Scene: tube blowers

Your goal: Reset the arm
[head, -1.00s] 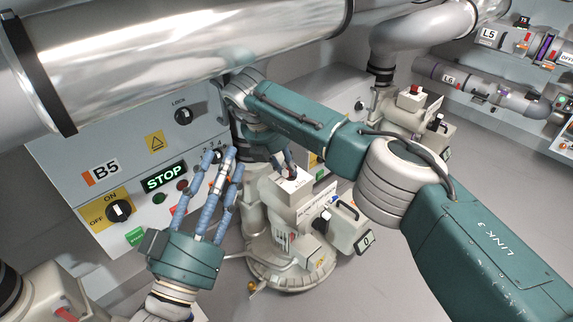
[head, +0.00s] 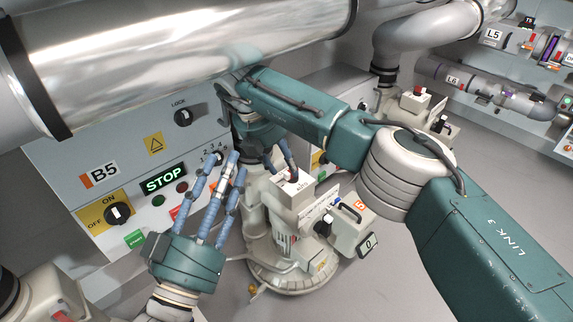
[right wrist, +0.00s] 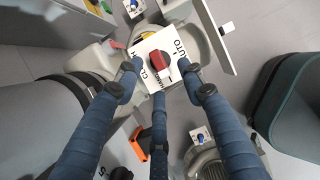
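A white machine (head: 286,232) stands on a round base beside the B5 panel. On its top box is a selector, seen closely in the right wrist view as a red knob (right wrist: 160,70) on a white plate (right wrist: 172,42) with a partly covered "AUTO" label. My right gripper (head: 287,166) hangs over this box; in the right wrist view its blue fingers (right wrist: 160,80) are spread around the knob with visible gaps. My left gripper (head: 222,165) is open and empty, fingers pointing up in front of the B5 panel (head: 140,180).
The panel has a lit "STOP" display (head: 164,178), an ON/OFF knob (head: 117,213) and a LOCK knob (head: 184,117). A large shiny pipe (head: 190,50) runs overhead. A second machine (head: 418,108) stands behind my right arm. Grey floor is free at right.

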